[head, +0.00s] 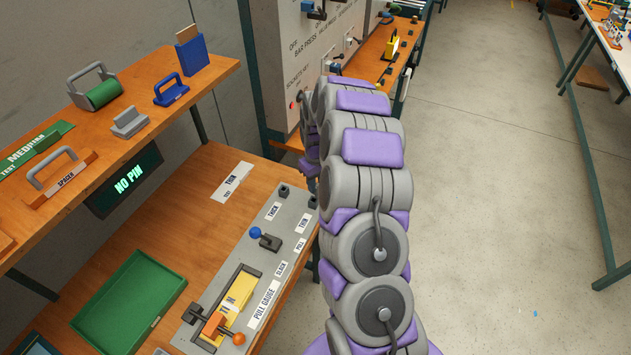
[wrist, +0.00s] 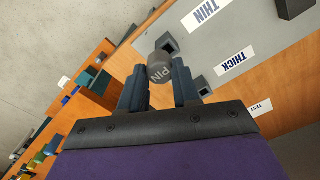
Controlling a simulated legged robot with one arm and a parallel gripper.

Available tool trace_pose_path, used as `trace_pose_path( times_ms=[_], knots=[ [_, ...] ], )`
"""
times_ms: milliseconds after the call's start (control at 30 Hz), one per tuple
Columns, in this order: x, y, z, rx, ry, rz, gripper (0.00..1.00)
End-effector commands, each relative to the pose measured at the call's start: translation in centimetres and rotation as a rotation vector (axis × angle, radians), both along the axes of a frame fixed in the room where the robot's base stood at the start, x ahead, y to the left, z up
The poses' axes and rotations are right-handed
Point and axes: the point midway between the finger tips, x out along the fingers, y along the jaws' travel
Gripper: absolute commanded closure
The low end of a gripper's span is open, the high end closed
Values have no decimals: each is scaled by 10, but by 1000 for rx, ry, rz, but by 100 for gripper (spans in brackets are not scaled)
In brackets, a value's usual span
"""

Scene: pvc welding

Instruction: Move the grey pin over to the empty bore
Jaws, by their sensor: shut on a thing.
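A second block by the THICK label (wrist: 203,86) is right of the fingers. I cannot tell the pin's height or whether it touches a block. In the head view both blocks, THICK (head: 284,189) and THIN (head: 313,201), stand at the panel's far end. My arm hides most of the gripper there.
The grey panel (head: 213,299) carries a blue-knobbed lever (head: 264,239) and a yellow block (head: 233,294). A green tray (head: 131,302) lies left on the bench. A shelf (head: 152,120) with handled tools overhangs it. Open floor is at right.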

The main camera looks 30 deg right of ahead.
Motion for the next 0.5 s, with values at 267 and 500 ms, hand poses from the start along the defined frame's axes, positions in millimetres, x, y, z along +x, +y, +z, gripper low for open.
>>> trace_pose_path(
  times_ms=[267, 500],
  knots=[
    [0, 2, 0, -2, 0, 1, 100],
    [0, 0, 5, 0, -1, 0, 100]
  ],
)
